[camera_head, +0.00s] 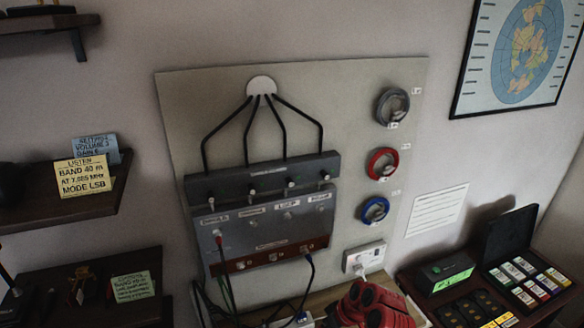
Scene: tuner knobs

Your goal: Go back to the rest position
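A grey tuner unit (262,238) with a row of small knobs is mounted on a pale backboard (345,85). Its darker upper bar (262,176) has several dark cables running up to a white round plate (261,88). A red-brown strip (270,256) runs along the lower edge, with plugs and leads on it. The knob labels are too small to read surely.
Grey (393,106), red (382,163) and blue (374,210) coils hang right of the unit. A white socket (364,257) sits below them. Dark shelves (70,212) stand left. An open black case (510,235) lies lower right.

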